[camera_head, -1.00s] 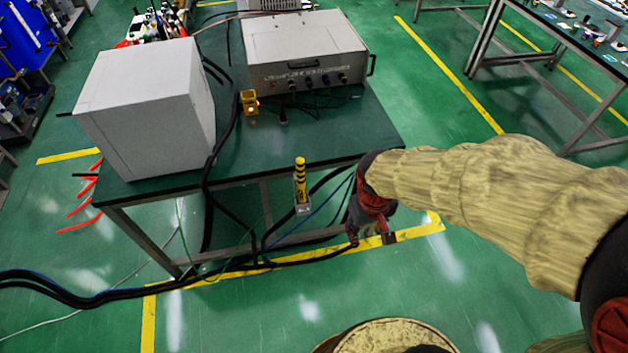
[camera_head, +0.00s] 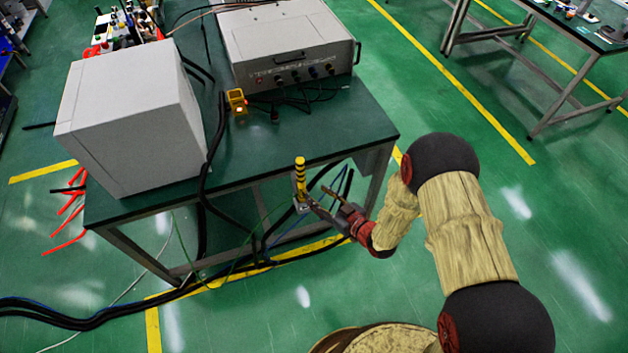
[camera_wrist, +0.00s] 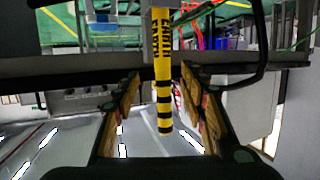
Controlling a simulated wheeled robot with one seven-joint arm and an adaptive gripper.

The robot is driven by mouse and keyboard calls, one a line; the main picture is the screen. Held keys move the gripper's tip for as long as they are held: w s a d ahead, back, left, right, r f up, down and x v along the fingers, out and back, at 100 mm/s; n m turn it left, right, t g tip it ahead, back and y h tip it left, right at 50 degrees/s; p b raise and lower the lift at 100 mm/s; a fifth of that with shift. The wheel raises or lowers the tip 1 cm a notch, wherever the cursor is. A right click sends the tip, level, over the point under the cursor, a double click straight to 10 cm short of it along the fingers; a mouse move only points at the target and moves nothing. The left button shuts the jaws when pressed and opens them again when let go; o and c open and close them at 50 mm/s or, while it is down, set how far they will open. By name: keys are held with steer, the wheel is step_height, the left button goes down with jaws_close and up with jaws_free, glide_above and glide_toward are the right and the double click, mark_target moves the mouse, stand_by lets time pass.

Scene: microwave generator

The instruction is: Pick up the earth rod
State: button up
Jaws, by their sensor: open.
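The earth rod (camera_head: 300,171) is a short upright rod with yellow and black bands. It stands in a small grey holder (camera_head: 301,205) at the front edge of the green table. My gripper (camera_head: 318,194) is just right of the rod, its fingers pointing left toward it. In the wrist view the earth rod (camera_wrist: 163,70) shows dark lettering and lies between the two spread fingers of my gripper (camera_wrist: 161,88), with a gap on each side. I cannot tell how deep it sits between them. The fingers hold nothing.
The green table (camera_head: 340,125) carries a large white box (camera_head: 135,120), a grey instrument (camera_head: 290,45) and a small yellow device (camera_head: 236,101). Black cables (camera_head: 205,170) hang over its front edge.

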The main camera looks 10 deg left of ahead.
mark_target(303, 169)
step_height(303, 169, up, 8)
steer(key=a+t+y, duration=0.2)
steer(key=y, duration=0.1)
steer(key=shift+n, duration=0.3)
steer(key=x, duration=0.2)
steer(key=b+x, duration=0.1)
steer(key=x, duration=0.2)
steer(key=b+x, duration=0.1)
steer(key=x, duration=0.1)
steer(key=shift+w+f, duration=0.25)
steer(key=shift+w, duration=0.35)
steer(key=shift+c, duration=1.1)
steer(key=c, duration=0.7)
jaws_close()
